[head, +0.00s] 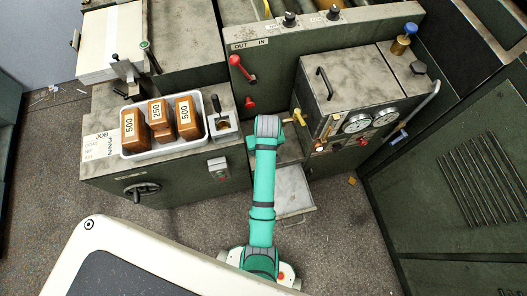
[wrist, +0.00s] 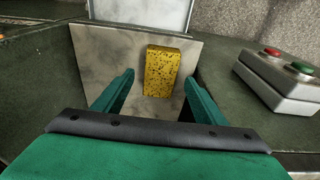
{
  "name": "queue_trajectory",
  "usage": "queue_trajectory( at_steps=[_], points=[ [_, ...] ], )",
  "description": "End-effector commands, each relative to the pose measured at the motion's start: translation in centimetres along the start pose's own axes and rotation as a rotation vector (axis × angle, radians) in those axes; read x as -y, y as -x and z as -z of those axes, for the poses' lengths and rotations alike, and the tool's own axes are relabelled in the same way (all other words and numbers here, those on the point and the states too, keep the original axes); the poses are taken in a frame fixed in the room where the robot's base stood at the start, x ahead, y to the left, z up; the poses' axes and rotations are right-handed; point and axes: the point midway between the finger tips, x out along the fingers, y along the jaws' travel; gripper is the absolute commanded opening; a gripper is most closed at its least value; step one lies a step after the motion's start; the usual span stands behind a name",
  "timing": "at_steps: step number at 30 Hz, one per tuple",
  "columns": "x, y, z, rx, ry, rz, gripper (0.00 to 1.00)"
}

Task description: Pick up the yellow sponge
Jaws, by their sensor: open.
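The yellow sponge (wrist: 162,71), a speckled block, lies on a grey metal plate (wrist: 113,68) in the wrist view. My gripper (wrist: 158,82) is open, with one green finger on each side of the sponge's near end. I see gaps between the fingers and the sponge in this view. I cannot tell whether the fingers are at the sponge's height. In the head view my green arm reaches over the machine's front recess, and the sponge cannot be made out there; the arm hides part of the recess.
A box with red and green buttons (wrist: 283,80) stands right of the plate. In the head view, a white tray (head: 163,151) of brown weights stands left of my arm. A gauge housing (head: 352,88) is to the right. A pulled-out metal tray (head: 293,190) is low in front.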

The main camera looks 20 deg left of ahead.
Motion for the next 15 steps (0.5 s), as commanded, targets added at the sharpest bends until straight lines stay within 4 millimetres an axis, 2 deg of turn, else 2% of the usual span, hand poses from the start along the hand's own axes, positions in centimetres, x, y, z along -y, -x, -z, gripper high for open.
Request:
queue_trajectory(
  at_steps=[6, 15],
  points=[
    [0.0, -2.7, -0.1, 0.002, 0.0, 0.001, 0.65],
    [0.0, -3.2, -0.1, 0.0, 0.0, 0.0, 0.65]
  ],
)
